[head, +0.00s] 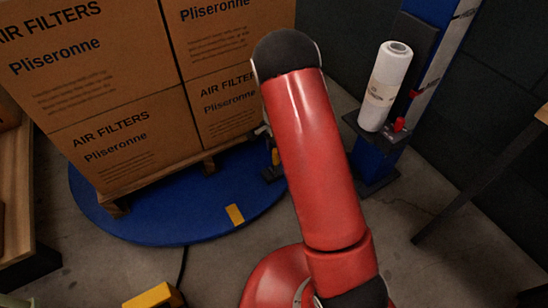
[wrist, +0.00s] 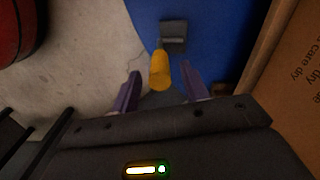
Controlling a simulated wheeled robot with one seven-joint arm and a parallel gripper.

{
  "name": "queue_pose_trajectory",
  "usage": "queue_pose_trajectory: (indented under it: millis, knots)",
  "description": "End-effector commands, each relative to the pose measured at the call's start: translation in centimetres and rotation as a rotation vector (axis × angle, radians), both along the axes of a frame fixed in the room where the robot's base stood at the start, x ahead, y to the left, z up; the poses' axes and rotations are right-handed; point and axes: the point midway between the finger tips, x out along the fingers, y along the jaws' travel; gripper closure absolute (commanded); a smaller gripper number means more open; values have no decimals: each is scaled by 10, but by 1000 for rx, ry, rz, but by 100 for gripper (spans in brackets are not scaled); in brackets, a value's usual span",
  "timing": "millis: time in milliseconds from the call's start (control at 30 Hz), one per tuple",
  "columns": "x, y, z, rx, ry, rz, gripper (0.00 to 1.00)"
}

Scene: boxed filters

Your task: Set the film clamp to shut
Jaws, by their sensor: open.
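The film clamp is a dark bracket (wrist: 173,34) on the blue turntable with a yellow-orange handle (wrist: 160,72) sticking up toward the wrist camera. The handle's yellow also shows in the head view (head: 275,156), just left of my red arm. My gripper (wrist: 161,80) is open, with its two purple fingers on either side of the handle's near end. I see a gap on both sides, so it does not seem to be gripped. How deep the handle sits between the fingers is hard to tell. In the head view my arm hides most of the gripper.
Stacked air filter boxes (head: 110,90) stand on a pallet on the blue round turntable (head: 180,218), close to the clamp. A box side fills the wrist view's right edge. A film roll (head: 388,88) stands on a blue mast at the right. Grey floor lies between.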

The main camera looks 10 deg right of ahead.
Motion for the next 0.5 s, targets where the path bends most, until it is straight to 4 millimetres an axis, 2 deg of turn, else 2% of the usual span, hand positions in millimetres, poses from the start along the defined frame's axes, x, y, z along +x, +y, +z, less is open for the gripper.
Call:
queue_pose_trajectory:
  millis: [33, 200, 500]
  knots:
    - [-1, 0, -11, 0, 4, -1, 55]
    - [0, -1, -31, 0, 1, -1, 55]
    - [0, 0, -38, 0, -1, 1, 55]
